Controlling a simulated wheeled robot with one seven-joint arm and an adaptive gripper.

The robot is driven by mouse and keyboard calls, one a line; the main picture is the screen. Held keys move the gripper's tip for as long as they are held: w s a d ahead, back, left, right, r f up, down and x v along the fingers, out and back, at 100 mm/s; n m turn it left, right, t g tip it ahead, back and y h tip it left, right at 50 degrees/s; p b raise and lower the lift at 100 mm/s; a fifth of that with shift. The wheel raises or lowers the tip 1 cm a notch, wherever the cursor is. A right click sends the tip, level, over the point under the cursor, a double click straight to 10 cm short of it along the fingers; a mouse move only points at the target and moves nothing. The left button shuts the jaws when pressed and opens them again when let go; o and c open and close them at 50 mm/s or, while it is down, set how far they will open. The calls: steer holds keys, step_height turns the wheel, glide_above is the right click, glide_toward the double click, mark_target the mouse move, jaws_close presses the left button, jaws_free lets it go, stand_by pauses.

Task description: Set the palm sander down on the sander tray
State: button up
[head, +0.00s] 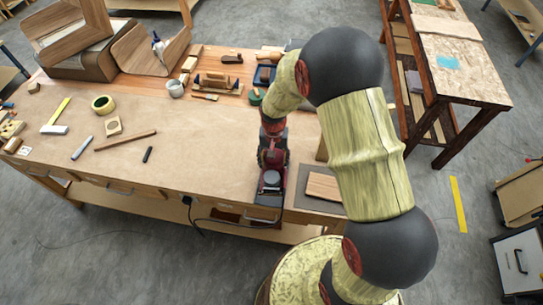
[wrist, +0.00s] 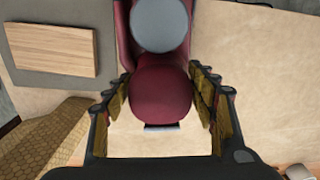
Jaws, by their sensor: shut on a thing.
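The palm sander (head: 271,184) has a dark red body and a round grey part, and sits near the front edge of the workbench. My gripper (head: 272,152) is shut on it from above. In the wrist view the red body of the sander (wrist: 161,95) fills the space between the two fingers of my gripper (wrist: 163,98). I cannot tell whether the sander touches the bench.
A grey mat (head: 306,202) with a wooden board (head: 324,187) lies right of the sander. A black cord (head: 225,221) hangs at the bench front. A green object (head: 256,97) and a hand plane (head: 214,80) stand behind.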

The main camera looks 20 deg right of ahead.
steer(key=shift+w+m, duration=0.25)
steer(key=shift+m, duration=0.35)
steer(key=shift+f, duration=0.1)
steer(key=shift+f+b, duration=1.85)
steer(key=shift+f, duration=1)
steer(key=shift+f+b, duration=0.75)
steer(key=shift+f, duration=0.3)
steer(key=shift+s, duration=0.1)
steer(key=o, duration=1.6)
